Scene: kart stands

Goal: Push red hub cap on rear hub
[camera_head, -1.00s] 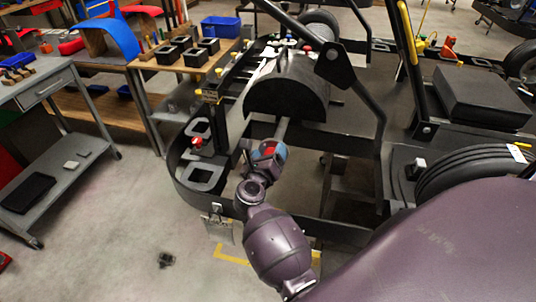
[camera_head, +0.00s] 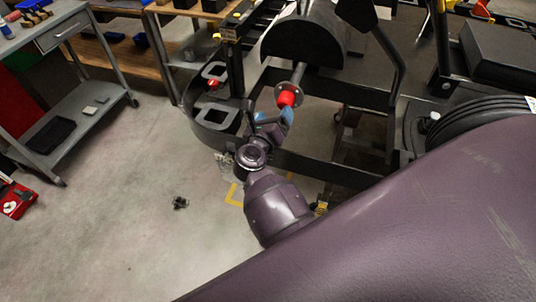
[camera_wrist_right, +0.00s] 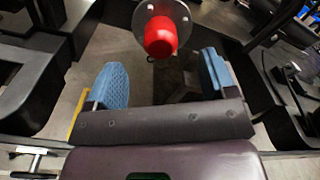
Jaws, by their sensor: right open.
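The red hub cap (camera_head: 286,98) sits at the end of the rear axle, against the round metal hub flange (camera_head: 300,88). In the right wrist view the red cap (camera_wrist_right: 160,38) stands in front of the grey flange (camera_wrist_right: 177,12), above the middle of the picture. My right gripper (camera_head: 273,122) is just in front of the cap, on its near side. Its two blue fingers (camera_wrist_right: 164,80) are wide apart with nothing between them, and the cap is beyond the fingertips. Whether the cap is fully seated cannot be told. My left gripper is not in view.
The black kart frame (camera_head: 345,168) surrounds the axle, with a black curved cover (camera_head: 305,38) above it. A grey cart (camera_head: 68,128) and a red box (camera_head: 16,200) stand at the left. The floor at the lower left is mostly clear.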

